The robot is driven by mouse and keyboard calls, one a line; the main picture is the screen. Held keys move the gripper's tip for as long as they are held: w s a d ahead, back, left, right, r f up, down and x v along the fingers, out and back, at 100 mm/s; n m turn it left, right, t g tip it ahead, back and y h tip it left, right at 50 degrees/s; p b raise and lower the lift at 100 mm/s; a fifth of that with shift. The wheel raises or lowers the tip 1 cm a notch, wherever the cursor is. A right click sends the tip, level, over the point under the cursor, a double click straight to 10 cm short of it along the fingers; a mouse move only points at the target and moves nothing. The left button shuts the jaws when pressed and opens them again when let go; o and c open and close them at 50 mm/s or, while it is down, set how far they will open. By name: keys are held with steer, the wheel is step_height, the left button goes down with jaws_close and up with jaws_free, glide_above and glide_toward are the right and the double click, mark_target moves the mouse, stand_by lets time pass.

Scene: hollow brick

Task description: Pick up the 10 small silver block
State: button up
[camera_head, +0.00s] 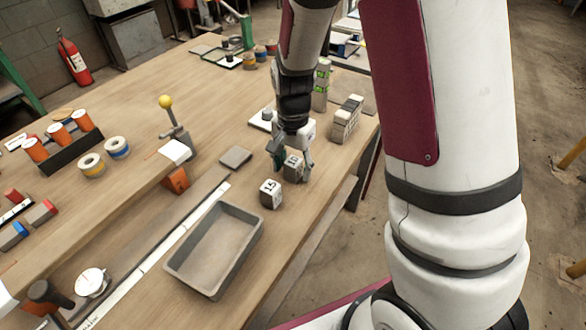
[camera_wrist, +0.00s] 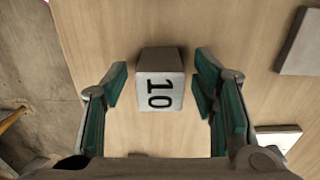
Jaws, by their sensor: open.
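The small silver block marked 10 (camera_wrist: 160,92) stands on the wooden table, centred between the two green-padded fingers in the wrist view. My gripper (camera_wrist: 160,88) is open around it, with a gap on the left side and a narrower gap on the right. In the head view, my gripper (camera_head: 290,165) points down over the same block (camera_head: 292,168), which is partly hidden by the fingers. A second block, marked 15 (camera_head: 270,194), stands just in front of it, toward the tray.
An empty grey tray (camera_head: 250,236) lies in front. A flat grey plate (camera_head: 235,157) lies left of my gripper. A stack of grey blocks (camera_head: 345,120) stands behind to the right. A lever with a yellow knob (camera_head: 166,102) stands farther left. The table's right edge is close.

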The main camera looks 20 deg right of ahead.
mark_target(293, 160)
steer(key=shift+c, duration=0.3)
jaws_close()
steer(key=shift+r, duration=0.15)
steer(key=shift+r, duration=0.55)
step_height(293, 160, up, 2)
steer(key=shift+r, duration=0.2)
steer(key=s+r+p, duration=0.1)
steer(key=s+p, duration=0.3)
steer(key=s, duration=0.9)
steer(key=shift+s+d+r, duration=0.15)
steer(key=shift+s+r, duration=0.15)
steer(key=shift+s, duration=0.1)
